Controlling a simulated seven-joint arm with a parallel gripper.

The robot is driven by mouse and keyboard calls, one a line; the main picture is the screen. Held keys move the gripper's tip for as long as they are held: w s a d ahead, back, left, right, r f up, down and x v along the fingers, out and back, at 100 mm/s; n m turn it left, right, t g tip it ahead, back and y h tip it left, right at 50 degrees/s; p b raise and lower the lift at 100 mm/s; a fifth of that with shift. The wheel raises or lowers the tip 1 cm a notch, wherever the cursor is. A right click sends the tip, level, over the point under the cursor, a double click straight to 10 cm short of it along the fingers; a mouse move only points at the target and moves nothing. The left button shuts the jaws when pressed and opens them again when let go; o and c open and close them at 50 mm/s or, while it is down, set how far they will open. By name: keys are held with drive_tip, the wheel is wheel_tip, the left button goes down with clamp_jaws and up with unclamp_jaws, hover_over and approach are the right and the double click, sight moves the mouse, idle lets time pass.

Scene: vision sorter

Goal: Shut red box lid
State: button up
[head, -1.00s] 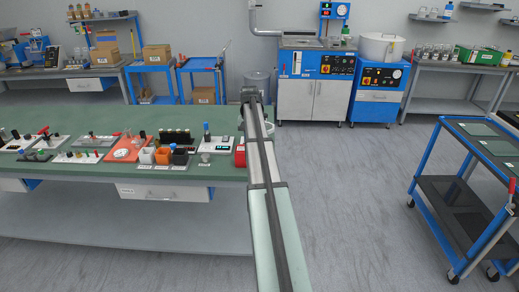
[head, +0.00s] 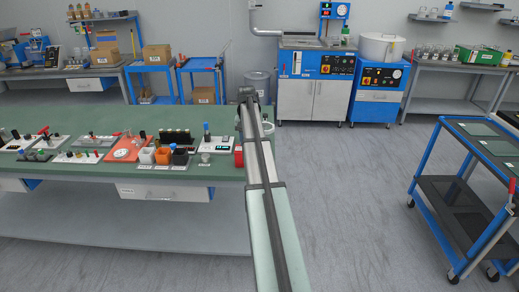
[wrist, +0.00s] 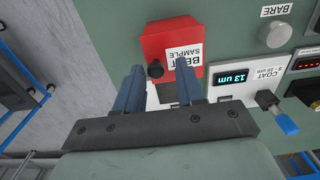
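The red box (head: 239,157) stands at the right end of the green bench top, partly hidden behind my arm in the head view. In the wrist view, the red lid (wrist: 172,40) shows with a white "BENT SAMPLE" label and a black knob (wrist: 155,70) near its edge. I cannot tell for certain how far the lid stands open. My gripper (wrist: 158,78) has its two blue fingers apart with nothing held between them. The fingertips are close to the lid's knob edge; whether they touch it is unclear.
Beside the box is a white coating gauge panel (wrist: 235,85) with a lit display and a blue-tipped probe (wrist: 277,112). A round metal knob (wrist: 275,35) sits near the "BARE" label. Several fixtures line the bench to the left. The floor (head: 350,200) right of the bench is clear.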

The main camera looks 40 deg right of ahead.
drive_tip(key=shift+r, duration=0.1)
drive_tip(key=shift+r, duration=2.4)
drive_tip(key=s+a+f+n+g, duration=0.1)
drive_tip(key=s+a+f, duration=0.3)
drive_tip(key=a+f, duration=0.7)
drive_tip(key=s+a+f+n+g, duration=0.15)
drive_tip(key=s+a+f, duration=0.35)
drive_tip(key=a+f, duration=0.6)
drive_tip(key=s+a+f+n+g, duration=0.15)
drive_tip(key=s+a+f, duration=0.25)
drive_tip(key=a+f, duration=0.75)
drive_tip(key=s+a+f+n+g, duration=0.1)
drive_tip(key=s+a+f, duration=0.3)
drive_tip(key=s+f, duration=0.4)
drive_tip(key=s+a+f+n, duration=0.2)
drive_tip(key=s+a+f, duration=0.2)
drive_tip(key=s+f, duration=0.35)
drive_tip(key=s+a+f+n+g, duration=0.1)
drive_tip(key=s+a+f, duration=0.1)
drive_tip(key=s, duration=0.7)
drive_tip(key=s+a+f+n, duration=0.1)
drive_tip(key=s+a+f, duration=0.2)
drive_tip(key=s, duration=0.6)
drive_tip(key=shift+a+g, duration=0.35)
drive_tip(key=shift+g, duration=0.05)
